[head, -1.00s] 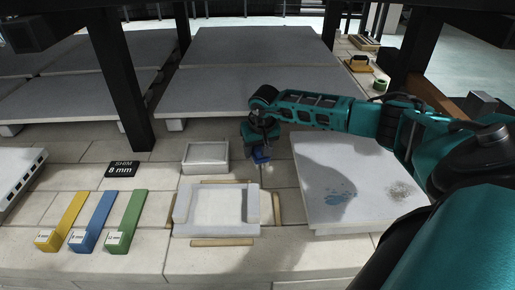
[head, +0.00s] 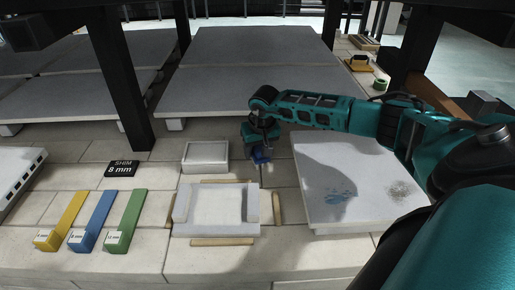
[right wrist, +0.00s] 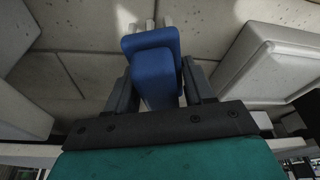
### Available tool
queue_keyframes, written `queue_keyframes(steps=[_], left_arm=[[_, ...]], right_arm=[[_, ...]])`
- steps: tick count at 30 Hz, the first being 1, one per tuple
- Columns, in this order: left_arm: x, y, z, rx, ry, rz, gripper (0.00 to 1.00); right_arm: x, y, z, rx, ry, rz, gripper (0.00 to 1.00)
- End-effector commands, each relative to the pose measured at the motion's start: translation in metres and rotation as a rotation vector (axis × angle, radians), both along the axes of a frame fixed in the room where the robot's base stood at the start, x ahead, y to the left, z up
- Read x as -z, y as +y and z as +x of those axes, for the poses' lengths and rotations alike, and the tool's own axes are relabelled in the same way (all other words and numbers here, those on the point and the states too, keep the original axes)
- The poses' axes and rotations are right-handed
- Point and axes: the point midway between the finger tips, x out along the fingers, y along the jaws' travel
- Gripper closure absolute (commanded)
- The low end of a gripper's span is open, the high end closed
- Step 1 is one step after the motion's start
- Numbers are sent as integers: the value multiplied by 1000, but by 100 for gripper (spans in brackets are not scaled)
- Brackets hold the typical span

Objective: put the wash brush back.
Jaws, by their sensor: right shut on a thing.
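My right gripper (head: 259,147) reaches in from the right, between the white tray and the speckled slab. It is shut on a blue block-like thing (head: 260,156), which I take to be the wash brush. In the right wrist view, the blue thing (right wrist: 152,65) sits between the dark fingers of my right gripper (right wrist: 158,82). My left gripper is not in view.
A slab (head: 350,215) with a blue wet patch and a grey patch lies right. A small white tray (head: 205,170) and a square frame with wooden strips (head: 222,243) are left. Yellow, blue and green shims (head: 123,222) lie further left. Large grey slabs (head: 260,85) fill the back.

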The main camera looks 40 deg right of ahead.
Motion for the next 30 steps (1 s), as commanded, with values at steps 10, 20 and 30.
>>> queue_keyframes(steps=[10,20,30], left_arm=[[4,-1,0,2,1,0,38],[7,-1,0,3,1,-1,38],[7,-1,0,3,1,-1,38]], right_arm=[[4,0,0,0,-1,1,91],[8,0,0,0,-1,1,91],[9,0,0,0,-1,1,41]])
